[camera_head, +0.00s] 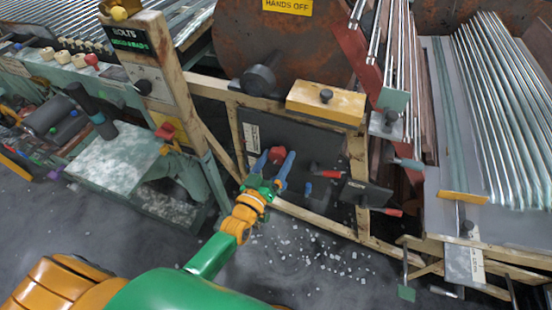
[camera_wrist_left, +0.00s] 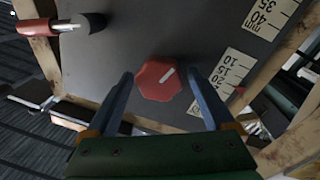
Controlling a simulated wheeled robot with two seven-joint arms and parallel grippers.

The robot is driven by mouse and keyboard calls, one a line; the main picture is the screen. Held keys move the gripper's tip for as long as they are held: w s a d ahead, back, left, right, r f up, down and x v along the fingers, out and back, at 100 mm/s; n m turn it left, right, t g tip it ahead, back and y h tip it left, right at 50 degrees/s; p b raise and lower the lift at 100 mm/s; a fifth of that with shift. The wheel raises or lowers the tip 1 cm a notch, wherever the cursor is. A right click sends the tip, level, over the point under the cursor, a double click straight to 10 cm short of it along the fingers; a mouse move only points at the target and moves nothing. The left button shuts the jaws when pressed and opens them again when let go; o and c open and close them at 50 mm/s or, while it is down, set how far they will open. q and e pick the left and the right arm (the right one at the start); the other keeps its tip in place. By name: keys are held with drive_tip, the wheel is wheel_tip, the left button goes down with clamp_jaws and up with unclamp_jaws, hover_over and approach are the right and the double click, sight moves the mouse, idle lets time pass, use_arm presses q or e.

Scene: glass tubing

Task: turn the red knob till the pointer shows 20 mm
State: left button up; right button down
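The red knob (camera_wrist_left: 158,80) is eight-sided and sits on a dark grey panel (camera_wrist_left: 125,45). I cannot tell which exact mark the line meets. My left gripper (camera_wrist_left: 160,74) is open, its two blue fingers on either side of the knob, with gaps visible in the wrist view. In the head view the knob (camera_head: 276,154) shows between the fingers of my left gripper (camera_head: 272,160). My right gripper is not in view.
A wooden frame (camera_head: 237,135) surrounds the panel. Red-handled parts (camera_head: 330,174) stick out right of the knob. A yellow block (camera_head: 326,101) lies above. Pale bits (camera_head: 330,252) are scattered on the floor below. Glass tubes (camera_head: 500,100) lie at the right.

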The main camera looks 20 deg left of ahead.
use_arm(q)
drive_tip(key=s, duration=0.7)
drive_tip(key=shift+a+f, duration=0.15)
drive_tip(key=shift+a, duration=0.25)
drive_tip(key=s+f+m+g, duration=0.1)
drive_tip(key=s+f+g, duration=0.15)
drive_tip(key=f, duration=0.35)
drive_tip(key=s+f+m+g+p, duration=0.1)
drive_tip(key=s+f+g, duration=0.15)
drive_tip(key=f, duration=0.35)
drive_tip(key=s+f+m+g, duration=0.1)
drive_tip(key=s+f+g, duration=0.15)
drive_tip(key=f, duration=0.35)
drive_tip(key=s+a+f+m+g, duration=0.1)
drive_tip(key=s+f+g, duration=0.2)
drive_tip(key=s, duration=0.5)
drive_tip(key=s+a+f+m+g+y, duration=0.1)
drive_tip(key=s+f+g, duration=0.2)
drive_tip(key=s+f, duration=0.2)
drive_tip(key=s+a+f+m+g+y+p, duration=0.1)
drive_tip(key=s+a+f+g, duration=0.1)
drive_tip(key=s, duration=0.9)
wheel_tip(320, 180, down, 2)
drive_tip(key=shift+s+f+g, duration=0.1)
drive_tip(key=shift+s+g, duration=0.1)
drive_tip(key=shift+g, duration=0.65)
